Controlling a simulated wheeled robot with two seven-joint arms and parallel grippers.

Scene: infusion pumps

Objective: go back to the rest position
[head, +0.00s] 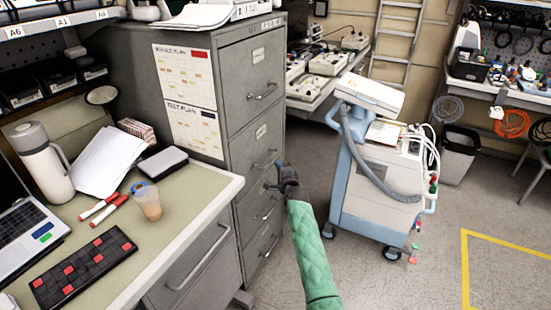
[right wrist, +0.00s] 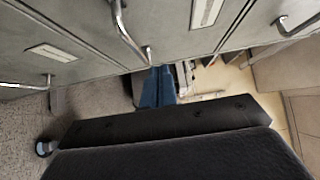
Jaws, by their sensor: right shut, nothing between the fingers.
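My right gripper (head: 275,174) is at the end of the green-sleeved arm, in front of the grey filing cabinet (head: 255,52) at about the height of its middle drawers. Its fingers are shut and empty. In the right wrist view the blue fingers (right wrist: 155,86) lie together, with the cabinet's drawer fronts and metal handles (right wrist: 126,30) beyond. I cannot tell whether the fingertips touch the cabinet. The cabinet drawers look closed. My left gripper is not in view.
A desk (head: 188,195) at left holds a laptop (head: 28,237), a flask (head: 40,165) and a cup (head: 148,205). A blue-and-white wheeled machine (head: 385,185) stands right of my arm. A bin (head: 460,150) stands farther back. Floor at front right is clear.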

